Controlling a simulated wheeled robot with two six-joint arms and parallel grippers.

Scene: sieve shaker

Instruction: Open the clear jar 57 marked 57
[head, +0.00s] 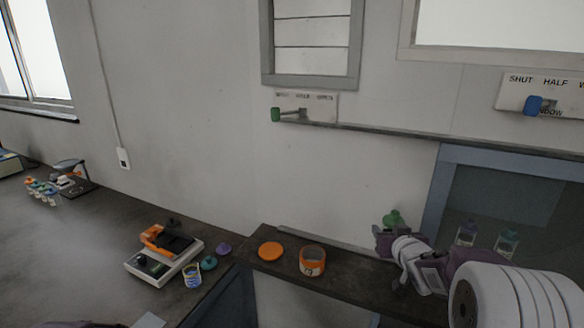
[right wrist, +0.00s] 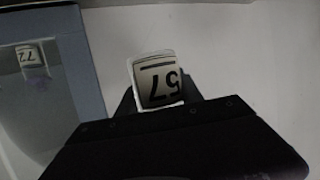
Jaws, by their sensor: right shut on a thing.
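The clear jar marked 57 (right wrist: 158,82) is between the jaws of my right gripper (right wrist: 157,98) in the right wrist view, its number upside down there. In the head view my right gripper (head: 386,238) is above the narrow dark shelf, and a green lid (head: 393,217) shows just above its jaws. The gripper hides most of the jar body in the head view. Whether the lid sits tight cannot be told. My left gripper is not in view.
An orange-banded jar (head: 312,261) and a loose orange lid (head: 270,251) are on the shelf (head: 350,284). Jars with purple (head: 467,229) and green (head: 509,236) lids stand in the blue-framed cabinet (head: 437,195). A balance (head: 164,256) stands on the left bench.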

